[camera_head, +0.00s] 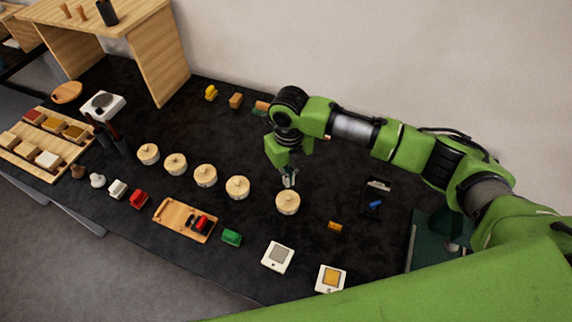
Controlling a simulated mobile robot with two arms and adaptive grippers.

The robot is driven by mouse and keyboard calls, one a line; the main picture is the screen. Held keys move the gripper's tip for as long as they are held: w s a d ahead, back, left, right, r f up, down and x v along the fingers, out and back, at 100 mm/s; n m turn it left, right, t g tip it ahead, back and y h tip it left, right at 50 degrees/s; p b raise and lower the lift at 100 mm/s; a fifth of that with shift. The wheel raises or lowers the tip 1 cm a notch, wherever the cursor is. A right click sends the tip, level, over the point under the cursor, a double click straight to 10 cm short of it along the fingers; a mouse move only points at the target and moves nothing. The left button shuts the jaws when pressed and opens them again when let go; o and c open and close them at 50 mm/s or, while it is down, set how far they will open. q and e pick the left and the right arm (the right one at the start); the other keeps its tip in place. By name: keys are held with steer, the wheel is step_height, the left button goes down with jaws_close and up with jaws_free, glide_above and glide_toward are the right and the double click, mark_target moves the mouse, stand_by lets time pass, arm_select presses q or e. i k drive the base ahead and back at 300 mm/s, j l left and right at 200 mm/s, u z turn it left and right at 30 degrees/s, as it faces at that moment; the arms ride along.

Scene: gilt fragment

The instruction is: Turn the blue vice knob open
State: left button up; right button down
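A small blue piece (375,204), which looks like the vice knob, sits on a dark block-like device (366,208) on the right part of the black table. The device has a pale metallic part at its top. Whether the knob is turned open is too small to tell. My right gripper (289,181) points down, well left of the blue piece, just above or at the top of a round container with a wooden lid (288,203). The gripper's fingers are small, and I cannot tell whether they are open or touch the lid. My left gripper is not in view.
Several similar lidded containers (205,176) stand in a row to the left. An orange block (335,227) lies between the nearest container and the dark device. Two white square devices (278,257) are near the front edge. A wooden shelf (158,60) stands at back left.

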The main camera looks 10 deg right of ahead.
mark_target(373, 206)
steer(key=k+j, duration=0.15)
steer(key=k, duration=0.35)
steer(key=k+j, duration=0.15)
steer(key=k, duration=0.35)
steer(key=k+j, duration=0.15)
steer(key=k, duration=0.35)
